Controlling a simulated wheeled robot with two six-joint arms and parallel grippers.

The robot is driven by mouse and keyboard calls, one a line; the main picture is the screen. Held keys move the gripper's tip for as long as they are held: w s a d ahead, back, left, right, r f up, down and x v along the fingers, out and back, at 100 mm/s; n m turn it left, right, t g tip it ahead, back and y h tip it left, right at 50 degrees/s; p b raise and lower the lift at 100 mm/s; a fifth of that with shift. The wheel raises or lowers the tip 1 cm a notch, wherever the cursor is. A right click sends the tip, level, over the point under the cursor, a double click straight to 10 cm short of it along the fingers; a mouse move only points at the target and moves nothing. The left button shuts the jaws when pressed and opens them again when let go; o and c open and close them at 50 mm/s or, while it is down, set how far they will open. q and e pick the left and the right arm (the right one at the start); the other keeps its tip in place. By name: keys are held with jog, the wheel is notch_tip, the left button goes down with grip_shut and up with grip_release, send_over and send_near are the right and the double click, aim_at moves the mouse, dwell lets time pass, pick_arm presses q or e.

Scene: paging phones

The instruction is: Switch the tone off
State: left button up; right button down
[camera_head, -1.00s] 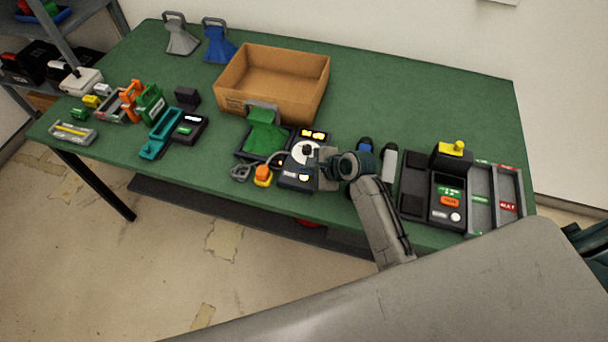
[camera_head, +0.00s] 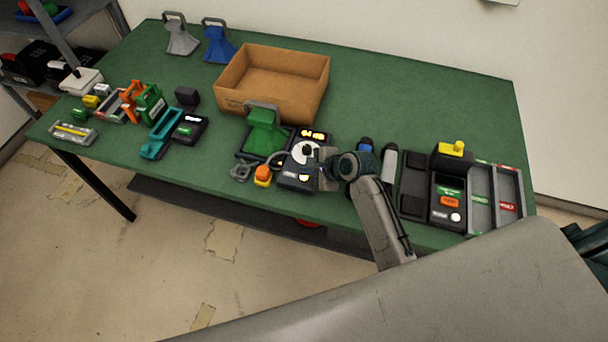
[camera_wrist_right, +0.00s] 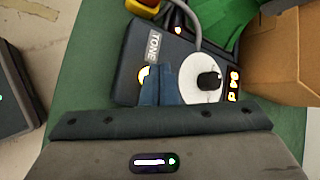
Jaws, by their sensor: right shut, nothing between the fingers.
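The tone box (camera_head: 291,178) is a dark unit at the table's front edge, with a white dial and black knob (camera_head: 306,150) and a lit yellow display (camera_head: 314,134). In the right wrist view, the box (camera_wrist_right: 135,60) bears the word TONE, with a lit yellow spot beside it; the dial (camera_wrist_right: 190,68) and part of the display (camera_wrist_right: 233,85) also show. My right gripper (camera_head: 322,167) is shut and empty over the right side of the box. Its bluish fingers (camera_wrist_right: 165,88) cover part of the box and dial edge; contact cannot be told. My left gripper is out of view.
A green flared piece with a grey handle (camera_head: 264,132) stands left of the box, near an orange button (camera_head: 263,173). A cardboard box (camera_head: 272,85) stands behind. A tray unit (camera_head: 480,198) is at right. The table's back right is clear.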

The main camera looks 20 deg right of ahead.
jog(key=shift+f, duration=0.2)
dwell(0.5)
jog(key=shift+f, duration=0.25)
jog(key=shift+p, duration=0.3)
jog(key=shift+r+p, duration=0.45)
jog(key=shift+p, duration=0.4)
jog(key=shift+r, duration=0.1)
